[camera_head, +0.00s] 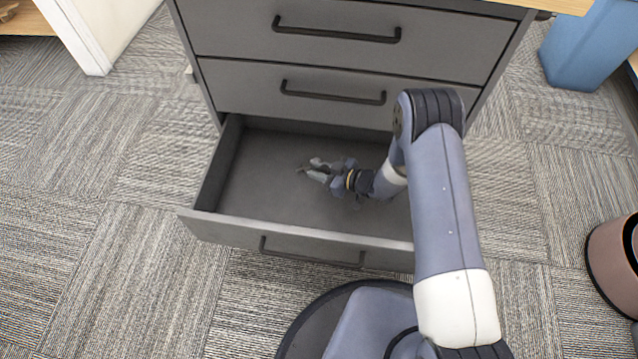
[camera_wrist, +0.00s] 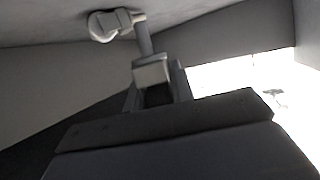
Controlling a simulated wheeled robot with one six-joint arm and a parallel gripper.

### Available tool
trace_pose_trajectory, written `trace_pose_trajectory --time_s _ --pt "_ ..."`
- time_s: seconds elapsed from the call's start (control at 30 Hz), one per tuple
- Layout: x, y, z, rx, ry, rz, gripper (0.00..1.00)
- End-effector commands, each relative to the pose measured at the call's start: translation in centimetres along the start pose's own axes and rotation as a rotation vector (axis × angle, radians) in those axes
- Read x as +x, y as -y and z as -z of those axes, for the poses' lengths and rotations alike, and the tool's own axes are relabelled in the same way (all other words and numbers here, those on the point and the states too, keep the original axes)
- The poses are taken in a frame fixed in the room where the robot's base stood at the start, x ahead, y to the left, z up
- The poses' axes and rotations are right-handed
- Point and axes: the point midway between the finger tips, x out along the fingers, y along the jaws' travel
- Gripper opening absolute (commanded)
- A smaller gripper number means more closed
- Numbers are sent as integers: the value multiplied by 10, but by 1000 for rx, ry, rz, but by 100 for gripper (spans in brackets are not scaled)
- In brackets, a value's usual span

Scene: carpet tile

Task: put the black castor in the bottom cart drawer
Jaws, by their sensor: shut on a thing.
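The bottom cart drawer (camera_head: 260,190) is pulled out and open in the head view. My gripper (camera_head: 312,169) is inside the drawer, above its floor and roughly mid-width, pointing left. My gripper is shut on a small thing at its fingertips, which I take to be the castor. In the wrist view a small rounded wheel-like piece (camera_wrist: 103,26) shows at the end of the finger, looking pale grey rather than black in this light. In the head view the held thing is too small and dim to make out, and I cannot tell whether it touches the drawer floor.
The drawers above (camera_head: 340,88) are closed, and the cart overhangs the back of the open drawer. The drawer floor around my gripper looks empty. A blue bin (camera_head: 585,45) stands at the upper right and a brownish round container (camera_head: 612,265) at the right edge. Carpet is clear at left.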

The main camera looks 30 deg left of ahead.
Motion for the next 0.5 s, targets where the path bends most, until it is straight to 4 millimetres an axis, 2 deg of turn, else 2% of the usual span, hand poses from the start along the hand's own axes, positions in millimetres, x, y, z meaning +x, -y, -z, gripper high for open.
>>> trace_pose_trajectory --time_s 0.03,0.23,0.4,0.5 --pt "3 0 -8 1 0 0 0" --pt "9 0 -22 1 -1 0 0" --pt "18 0 -45 1 -1 0 0" --pt "20 0 -48 0 -1 0 0"
